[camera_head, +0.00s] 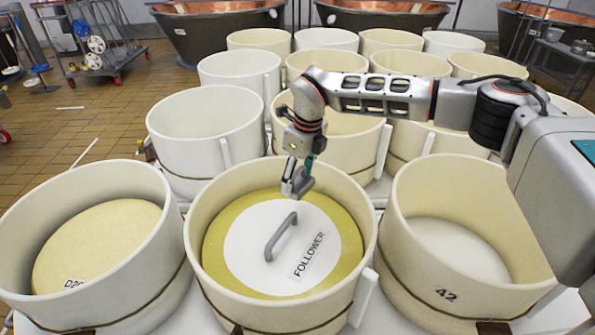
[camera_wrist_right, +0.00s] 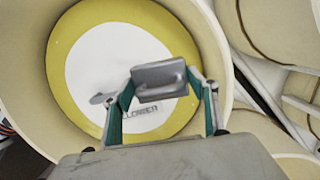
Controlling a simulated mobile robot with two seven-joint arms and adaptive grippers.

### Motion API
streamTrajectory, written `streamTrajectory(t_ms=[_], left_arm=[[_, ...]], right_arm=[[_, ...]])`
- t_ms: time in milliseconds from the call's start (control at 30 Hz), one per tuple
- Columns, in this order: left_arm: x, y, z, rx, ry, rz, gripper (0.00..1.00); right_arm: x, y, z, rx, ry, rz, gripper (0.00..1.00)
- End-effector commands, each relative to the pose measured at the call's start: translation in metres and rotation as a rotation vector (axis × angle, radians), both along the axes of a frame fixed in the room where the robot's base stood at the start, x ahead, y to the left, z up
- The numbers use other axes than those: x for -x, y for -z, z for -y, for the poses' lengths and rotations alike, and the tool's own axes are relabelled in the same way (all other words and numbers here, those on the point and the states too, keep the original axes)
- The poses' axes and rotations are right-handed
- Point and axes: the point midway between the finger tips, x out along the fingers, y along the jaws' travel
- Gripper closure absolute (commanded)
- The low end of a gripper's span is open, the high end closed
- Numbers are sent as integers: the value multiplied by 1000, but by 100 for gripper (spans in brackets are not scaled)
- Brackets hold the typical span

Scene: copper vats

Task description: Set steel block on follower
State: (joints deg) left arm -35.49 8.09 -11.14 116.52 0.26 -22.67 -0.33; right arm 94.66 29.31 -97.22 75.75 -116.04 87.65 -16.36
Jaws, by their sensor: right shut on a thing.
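The follower (camera_head: 257,235) is a white disc with a grey bar handle (camera_head: 281,237) and a label reading FOLLOWER. It lies on a yellow round inside the front middle cream mould (camera_head: 215,215). My right gripper (camera_head: 297,178) is shut on the grey steel block (camera_head: 301,186) above the far part of the follower. In the right wrist view the block (camera_wrist_right: 160,82) is between the two green-padded fingers, with the follower (camera_wrist_right: 95,60) beyond it; the block seems apart from the follower. My left gripper is not in view.
The front left mould (camera_head: 30,215) holds a pale round (camera_head: 95,245) marked D2. The front right mould (camera_head: 400,195), marked 42, has a white floor. Several more moulds stand close behind. Copper vats (camera_head: 215,25) and a trolley (camera_head: 95,40) are farther back.

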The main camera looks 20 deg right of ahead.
Motion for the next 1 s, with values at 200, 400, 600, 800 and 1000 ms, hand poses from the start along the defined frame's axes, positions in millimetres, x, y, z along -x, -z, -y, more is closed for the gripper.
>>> streamTrajectory(t_ms=[200,400,600,800,1000], left_arm=[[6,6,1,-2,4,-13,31],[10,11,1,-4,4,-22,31],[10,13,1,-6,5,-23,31],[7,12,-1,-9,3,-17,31],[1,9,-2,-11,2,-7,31]], right_arm=[[-1,14,-1,-2,0,5,97],[-1,29,-1,-2,0,4,97],[-1,43,-1,-2,-1,5,97],[0,55,-2,-3,0,2,97],[-1,60,-2,-4,-1,3,97]])
